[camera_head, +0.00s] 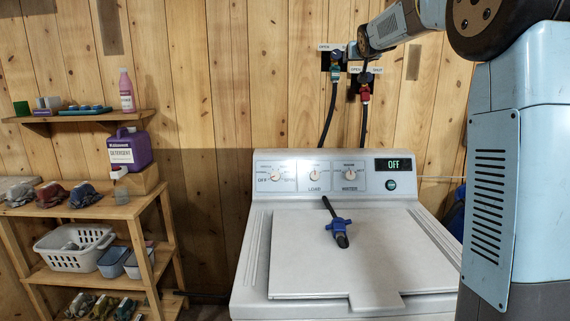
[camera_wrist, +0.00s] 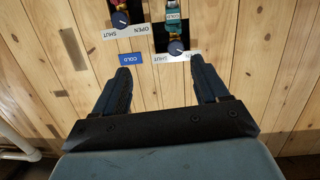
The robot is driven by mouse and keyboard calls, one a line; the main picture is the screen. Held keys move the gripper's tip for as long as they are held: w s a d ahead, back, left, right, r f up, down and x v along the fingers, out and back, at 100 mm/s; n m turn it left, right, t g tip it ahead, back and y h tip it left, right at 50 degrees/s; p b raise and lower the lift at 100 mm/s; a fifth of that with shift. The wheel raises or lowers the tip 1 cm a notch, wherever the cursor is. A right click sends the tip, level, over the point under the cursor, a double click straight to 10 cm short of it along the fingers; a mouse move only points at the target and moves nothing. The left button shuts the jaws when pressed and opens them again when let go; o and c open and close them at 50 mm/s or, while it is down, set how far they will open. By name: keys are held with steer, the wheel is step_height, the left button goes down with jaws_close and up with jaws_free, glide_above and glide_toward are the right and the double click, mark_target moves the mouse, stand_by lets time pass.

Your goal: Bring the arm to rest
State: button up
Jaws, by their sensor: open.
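My arm comes in from the upper right in the head view. My gripper (camera_head: 361,44) is up by the wall valves, in front of the plank wall. In the wrist view my gripper (camera_wrist: 160,68) is open, its two dark fingers apart with nothing held between them. The wrist picture is upside down. Beyond the fingers are the cold valve knob (camera_wrist: 177,48), near the right fingertip, a blue COLD sign (camera_wrist: 130,58) and the other valve knob (camera_wrist: 120,20). I cannot tell how far the fingertips are from the wall.
The white washer (camera_head: 330,240) stands below the valves, its display reading OFF. A blue and black tool (camera_head: 340,228) lies on its lid. Two dark hoses (camera_head: 328,115) run down behind it. Wooden shelves (camera_head: 130,212) with a detergent jug (camera_head: 130,148) and basket (camera_head: 62,256) stand left.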

steer(key=s+f+g, duration=0.3)
steer(key=s+f, duration=0.6)
steer(key=s, duration=0.8)
steer(key=s+f+g, duration=0.3)
steer(key=s+f, duration=0.7)
steer(key=s, duration=0.8)
steer(key=s+a+f+g, duration=0.1)
steer(key=s+f+g, duration=0.3)
steer(key=s+f, duration=0.5)
steer(key=s, duration=0.9)
steer(key=shift+s+f+y, duration=0.2)
steer(key=shift+s+y, duration=0.05)
steer(key=shift+y, duration=0.15)
steer(key=shift+a, duration=0.1)
